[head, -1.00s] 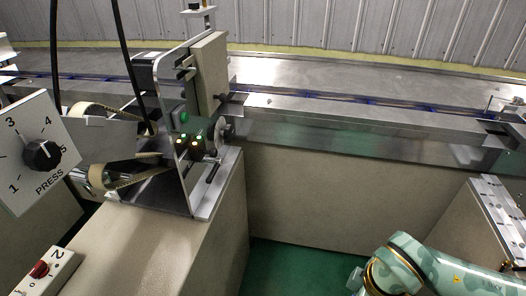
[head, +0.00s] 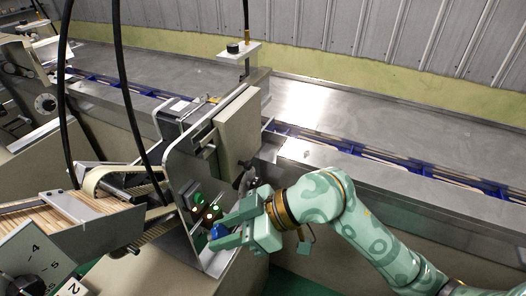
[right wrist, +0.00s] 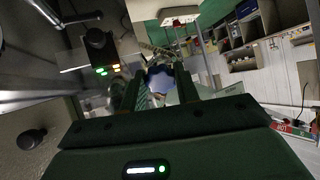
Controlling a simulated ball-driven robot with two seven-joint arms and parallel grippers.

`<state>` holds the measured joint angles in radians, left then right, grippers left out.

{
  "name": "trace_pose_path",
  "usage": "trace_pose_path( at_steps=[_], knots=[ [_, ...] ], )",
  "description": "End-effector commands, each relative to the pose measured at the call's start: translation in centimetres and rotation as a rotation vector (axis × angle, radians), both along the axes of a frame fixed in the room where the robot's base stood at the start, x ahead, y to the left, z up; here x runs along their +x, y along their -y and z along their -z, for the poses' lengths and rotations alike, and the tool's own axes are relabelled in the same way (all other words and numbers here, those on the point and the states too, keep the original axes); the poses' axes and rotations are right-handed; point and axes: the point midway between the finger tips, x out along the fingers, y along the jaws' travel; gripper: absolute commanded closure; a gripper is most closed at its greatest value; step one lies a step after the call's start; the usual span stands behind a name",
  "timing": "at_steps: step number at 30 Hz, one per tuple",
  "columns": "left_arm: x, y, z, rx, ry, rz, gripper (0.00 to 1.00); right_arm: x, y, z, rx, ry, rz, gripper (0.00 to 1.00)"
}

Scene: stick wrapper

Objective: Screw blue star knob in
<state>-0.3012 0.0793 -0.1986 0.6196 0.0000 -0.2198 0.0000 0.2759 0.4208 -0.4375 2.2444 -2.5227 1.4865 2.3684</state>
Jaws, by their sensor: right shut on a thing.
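The blue star knob (head: 217,230) sits at the front face of the wrapper machine's metal side plate (head: 181,172), below the small lit button box (head: 203,208). My right gripper (head: 224,233) comes in from the right and is shut on the knob, with a finger on either side. In the right wrist view, the blue knob (right wrist: 158,79) shows between the two fingers (right wrist: 162,88), partly covered by them. Where the knob meets the machine is hidden, so its depth cannot be told. My left gripper is not in view.
A beige block (head: 236,130) stands on the machine above my right gripper. Black cables (head: 133,100) hang at the left. The press dial panel (head: 35,262) is at the lower left. The long metal conveyor (head: 330,115) runs behind.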

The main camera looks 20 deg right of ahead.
Motion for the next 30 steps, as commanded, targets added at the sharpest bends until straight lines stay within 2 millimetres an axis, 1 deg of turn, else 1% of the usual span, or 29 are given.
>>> trace_pose_path(
  at_steps=[1,3,5,6,9,12,15,18,25,30],
  knots=[
    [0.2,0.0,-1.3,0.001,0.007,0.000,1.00,0.4,-0.1,-2.8,0.119,0.026,0.040,0.91],
    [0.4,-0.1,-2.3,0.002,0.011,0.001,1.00,1.3,0.6,-5.6,0.267,0.079,0.116,0.91],
    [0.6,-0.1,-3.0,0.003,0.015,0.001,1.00,2.0,1.8,-7.5,0.369,0.130,0.193,0.91],
    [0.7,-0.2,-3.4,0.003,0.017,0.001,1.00,2.5,2.7,-8.5,0.424,0.165,0.245,0.91],
    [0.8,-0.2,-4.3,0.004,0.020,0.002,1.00,3.4,5.2,-10.1,0.516,0.245,0.367,0.91],
    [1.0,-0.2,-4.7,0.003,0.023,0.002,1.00,3.8,7.2,-10.7,0.561,0.305,0.451,0.91],
    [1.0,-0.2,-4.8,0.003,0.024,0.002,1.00,4.0,8.2,-10.9,0.578,0.335,0.491,0.91],
    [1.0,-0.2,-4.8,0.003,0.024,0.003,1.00,4.0,8.5,-10.8,0.581,0.343,0.501,0.91],
    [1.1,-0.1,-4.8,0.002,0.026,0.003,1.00,4.0,8.4,-10.8,0.579,0.341,0.498,0.91],
    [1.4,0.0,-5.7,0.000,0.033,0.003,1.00,3.9,8.5,-10.9,0.576,0.345,0.499,0.91]
  ],
)
